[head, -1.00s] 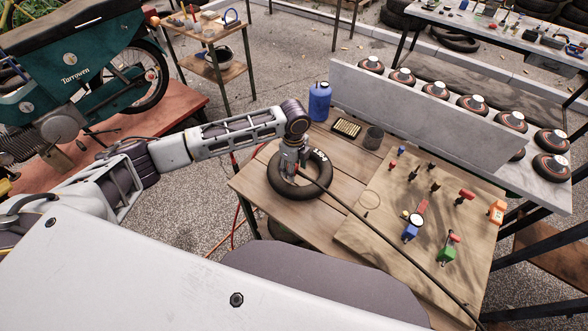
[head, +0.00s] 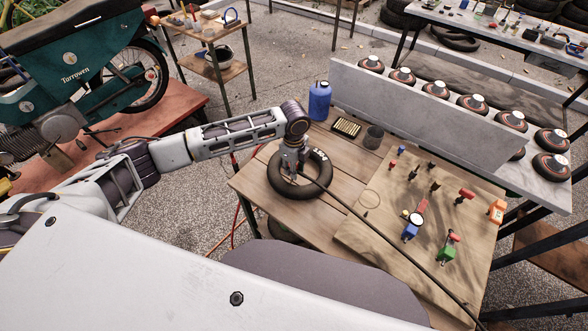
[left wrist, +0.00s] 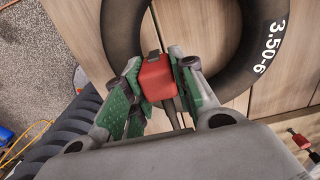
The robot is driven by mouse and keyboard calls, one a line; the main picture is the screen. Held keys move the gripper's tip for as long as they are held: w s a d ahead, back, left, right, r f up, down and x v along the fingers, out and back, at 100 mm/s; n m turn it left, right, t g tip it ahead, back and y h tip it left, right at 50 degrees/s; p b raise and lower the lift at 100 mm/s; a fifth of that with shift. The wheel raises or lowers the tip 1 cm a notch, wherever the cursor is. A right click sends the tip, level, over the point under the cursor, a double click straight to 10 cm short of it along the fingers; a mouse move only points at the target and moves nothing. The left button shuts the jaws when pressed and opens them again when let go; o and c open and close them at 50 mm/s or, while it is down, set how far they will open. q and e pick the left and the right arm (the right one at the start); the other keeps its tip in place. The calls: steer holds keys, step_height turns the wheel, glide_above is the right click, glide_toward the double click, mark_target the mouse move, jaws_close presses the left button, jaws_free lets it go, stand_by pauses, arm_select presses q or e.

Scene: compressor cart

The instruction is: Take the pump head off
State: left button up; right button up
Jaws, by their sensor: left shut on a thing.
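The pump head (left wrist: 156,80) is a small red block with a dark top, in the left wrist view. My left gripper (head: 291,176) is over the inner rim of a black tyre, and its green-padded fingers (left wrist: 158,88) are shut on the red block from both sides. The tyre (head: 318,187) lies flat on the wooden table, marked 3.50-6 in the left wrist view (left wrist: 262,50). A black hose (head: 385,236) runs from near the gripper down to the lower right. The valve is hidden, so I cannot tell if the head is on it.
A board (head: 375,225) on the table's right carries several coloured fittings and a gauge (head: 416,219). A blue bottle (head: 319,101), a tray of small parts (head: 346,128) and a dark cup (head: 373,138) stand behind the tyre. A low grey wall (head: 420,110) rises behind the table.

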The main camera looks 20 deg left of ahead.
arm_select(q)
steer(key=shift+r, duration=0.1)
steer(key=shift+r+b, duration=0.35)
steer(key=shift+r, duration=4.55)
step_height(320, 180, up, 5)
steer(key=p, duration=0.6)
